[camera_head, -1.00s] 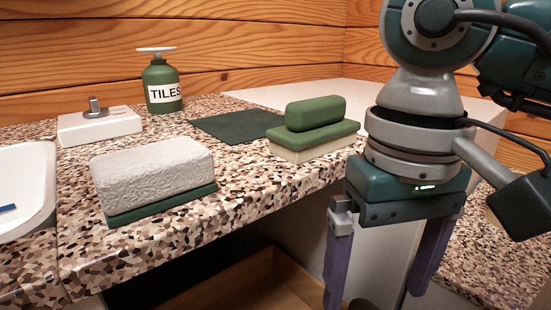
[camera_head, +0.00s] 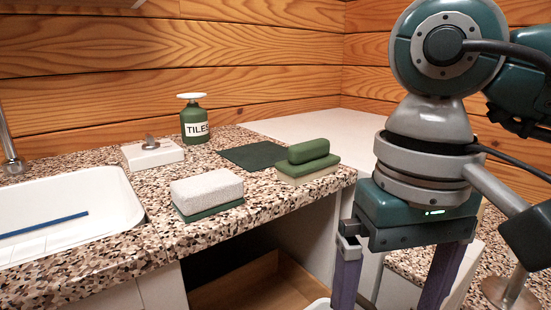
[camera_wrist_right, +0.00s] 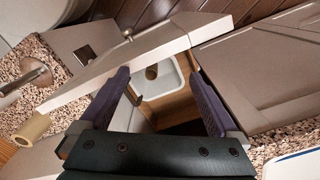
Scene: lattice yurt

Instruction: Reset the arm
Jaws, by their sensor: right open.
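My right arm comes in from the right in the head view. Its gripper (camera_head: 395,285) points down in front of the counter, its purple fingers wide apart with nothing between them. The wrist view also shows the gripper (camera_wrist_right: 159,75) open, above a wooden drawer (camera_wrist_right: 172,104) with a white tray-like thing (camera_wrist_right: 148,86) inside. The fingers look clear of the counter objects. My left gripper is not in view.
The speckled counter (camera_head: 215,232) holds a grey-white sponge block (camera_head: 207,187), a green-handled block (camera_head: 308,170), a dark green mat (camera_head: 250,155), a TILES bottle (camera_head: 194,125) and a white block (camera_head: 150,157). A sink (camera_head: 100,205) is left. An open drawer (camera_head: 245,287) lies below.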

